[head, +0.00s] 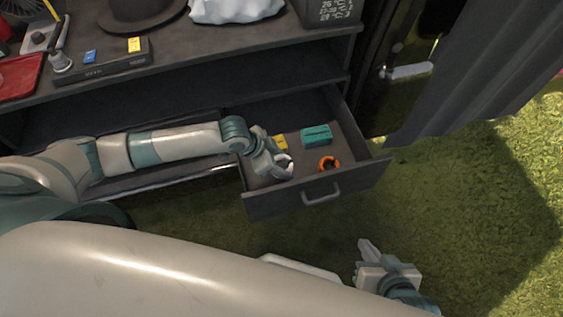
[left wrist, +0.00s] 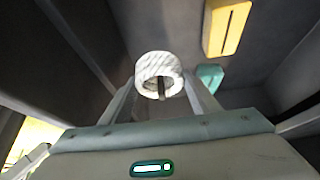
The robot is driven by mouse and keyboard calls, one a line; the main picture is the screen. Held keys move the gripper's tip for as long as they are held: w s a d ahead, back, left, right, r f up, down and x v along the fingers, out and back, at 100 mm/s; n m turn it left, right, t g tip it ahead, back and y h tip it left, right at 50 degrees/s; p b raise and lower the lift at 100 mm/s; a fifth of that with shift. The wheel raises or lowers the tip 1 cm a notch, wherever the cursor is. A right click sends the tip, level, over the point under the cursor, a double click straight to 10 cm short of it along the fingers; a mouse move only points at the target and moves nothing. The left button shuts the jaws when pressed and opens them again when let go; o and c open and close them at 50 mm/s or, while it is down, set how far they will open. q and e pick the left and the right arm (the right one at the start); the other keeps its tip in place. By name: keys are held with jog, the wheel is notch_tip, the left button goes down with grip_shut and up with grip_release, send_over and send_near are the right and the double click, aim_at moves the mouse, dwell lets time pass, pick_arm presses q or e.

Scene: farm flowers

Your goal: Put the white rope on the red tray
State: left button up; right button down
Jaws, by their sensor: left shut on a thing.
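The white rope (left wrist: 158,68) is a small coiled ring. In the left wrist view it sits between the two fingers of my left gripper (left wrist: 160,92), which is shut on it. In the head view my left gripper (head: 284,170) is inside the open drawer, near its left front part, and the rope is hard to tell apart from the pale fingers. The red tray (head: 20,76) lies on the tabletop at the far left, cut off by the picture edge. My right gripper (head: 366,256) is low, in front of the drawer, over the grass; its fingers are seen too obliquely to judge.
The open drawer (head: 262,208) also holds an orange rope ring (head: 328,163), a teal block (head: 316,135) and a yellow block (head: 280,143). On the tabletop are a black hat (head: 140,12), a white cloth (head: 235,10), a dark crate (head: 330,10) and a black box (head: 105,66).

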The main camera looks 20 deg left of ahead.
pick_arm(q)
jog(key=w+a+r+n+t+y, duration=0.1)
jog(key=r+n, duration=0.4)
jog(key=r, duration=1.1)
jog(key=w+a+r+n+t+y, duration=0.1)
jog(key=w+a+r+n+y, duration=0.3)
jog(key=r, duration=1.3)
jog(key=shift+a+n+t, duration=0.3)
jog(key=shift+a+n, duration=0.2)
jog(key=shift+n, duration=0.6)
jog(key=shift+a, duration=0.15)
